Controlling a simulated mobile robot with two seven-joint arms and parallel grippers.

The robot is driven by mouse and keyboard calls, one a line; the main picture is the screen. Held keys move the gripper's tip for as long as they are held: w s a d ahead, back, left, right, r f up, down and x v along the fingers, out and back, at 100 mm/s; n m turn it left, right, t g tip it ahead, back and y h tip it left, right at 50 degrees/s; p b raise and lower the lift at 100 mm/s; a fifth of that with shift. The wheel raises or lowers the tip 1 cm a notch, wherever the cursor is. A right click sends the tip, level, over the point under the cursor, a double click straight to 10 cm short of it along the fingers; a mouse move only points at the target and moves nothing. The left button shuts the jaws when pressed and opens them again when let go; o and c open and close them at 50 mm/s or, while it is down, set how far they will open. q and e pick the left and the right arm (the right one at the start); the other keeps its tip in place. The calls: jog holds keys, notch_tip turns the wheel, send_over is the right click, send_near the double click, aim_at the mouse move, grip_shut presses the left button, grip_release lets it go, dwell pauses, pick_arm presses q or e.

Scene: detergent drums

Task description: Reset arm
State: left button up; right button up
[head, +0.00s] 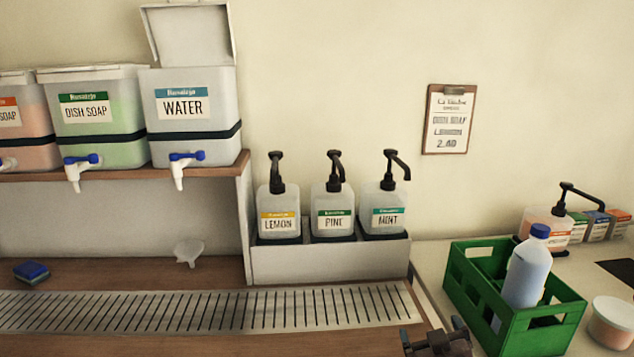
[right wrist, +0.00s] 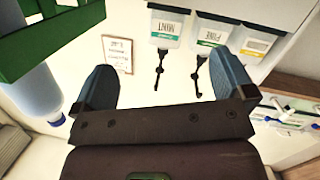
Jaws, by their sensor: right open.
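My right gripper (head: 437,341) shows at the bottom edge of the head view, just left of the green crate and beyond the right end of the drip grate. In the right wrist view its two blue-grey fingers (right wrist: 163,78) stand wide apart with nothing between them. That view is upside down and shows the wall, the pump bottles and the crate past the fingers. My left gripper is in neither view.
The green crate (head: 484,304) holds a blue-capped bottle (head: 529,270). Three pump bottles, lemon (head: 278,222), pine and mint, stand in a grey rack. Drums, including water (head: 190,105), sit on the left shelf. A slotted drip grate (head: 200,309) and a funnel (head: 189,250) lie below.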

pick_arm(q)
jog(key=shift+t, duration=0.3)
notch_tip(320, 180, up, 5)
jog(key=p, duration=0.4)
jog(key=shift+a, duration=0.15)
pick_arm(e)
jog(key=s+d+f+g, duration=0.1)
jog(key=s+f, duration=0.3)
jog(key=s, duration=0.7)
jog(key=s+d+f+m+g, duration=0.1)
jog(key=s+f, duration=0.4)
jog(key=s, duration=0.6)
jog(key=s+d+f+g, duration=0.2)
jog(key=s+f+g, duration=0.1)
jog(key=s, duration=0.8)
jog(key=shift+s+d+f+m+y, duration=0.35)
jog(key=shift+f+m+y, duration=0.05)
jog(key=shift+f, duration=0.35)
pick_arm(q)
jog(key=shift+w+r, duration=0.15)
